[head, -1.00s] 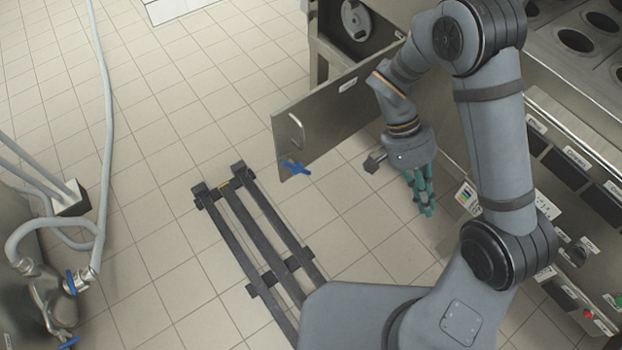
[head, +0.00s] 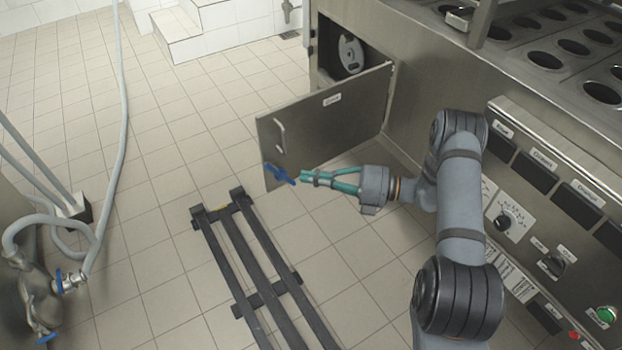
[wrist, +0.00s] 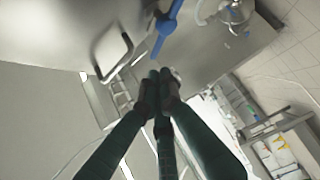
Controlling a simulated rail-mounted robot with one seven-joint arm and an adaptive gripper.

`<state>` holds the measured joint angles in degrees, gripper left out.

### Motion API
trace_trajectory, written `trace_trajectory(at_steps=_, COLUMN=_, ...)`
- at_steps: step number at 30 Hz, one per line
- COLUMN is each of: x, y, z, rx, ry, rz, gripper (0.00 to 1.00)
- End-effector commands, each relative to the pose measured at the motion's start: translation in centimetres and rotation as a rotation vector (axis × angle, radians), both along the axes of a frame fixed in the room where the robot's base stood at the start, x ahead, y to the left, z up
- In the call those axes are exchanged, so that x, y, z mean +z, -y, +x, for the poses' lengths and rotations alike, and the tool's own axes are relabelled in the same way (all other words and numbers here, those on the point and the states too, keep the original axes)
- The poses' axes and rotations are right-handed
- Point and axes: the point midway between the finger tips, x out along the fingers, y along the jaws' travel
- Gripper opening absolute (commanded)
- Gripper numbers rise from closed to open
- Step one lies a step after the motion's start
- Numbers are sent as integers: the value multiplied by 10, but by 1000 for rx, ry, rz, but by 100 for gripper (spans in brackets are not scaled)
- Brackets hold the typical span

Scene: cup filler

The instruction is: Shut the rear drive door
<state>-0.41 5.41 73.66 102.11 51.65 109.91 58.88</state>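The rear drive door (head: 335,122) is a flat steel panel, swung wide open from the machine's side. It has a bar handle (head: 279,135) and a blue latch (head: 279,174) near its free lower corner. My gripper (head: 303,178) has teal fingers drawn together at the tips, with nothing between them. It points left at the latch, just to its right. In the wrist view, the fingertips (wrist: 160,88) lie below the blue latch (wrist: 166,30) and the handle (wrist: 113,52). I cannot tell whether they touch the door.
The open compartment (head: 350,48) shows a grey wheel inside. A dark floor rail (head: 240,250) runs in front of the door. The machine's control panel (head: 540,215) stands at right. Hoses and a valve (head: 65,281) are at left. Tiled floor left of the door is clear.

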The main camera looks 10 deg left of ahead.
Motion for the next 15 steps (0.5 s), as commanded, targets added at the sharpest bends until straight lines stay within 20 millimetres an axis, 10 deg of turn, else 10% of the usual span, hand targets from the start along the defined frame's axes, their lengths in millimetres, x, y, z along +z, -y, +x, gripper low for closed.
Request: trace_trajectory(at_steps=15, x=-1, y=-89, z=20, rx=5, ry=6, rz=-1, gripper=0)
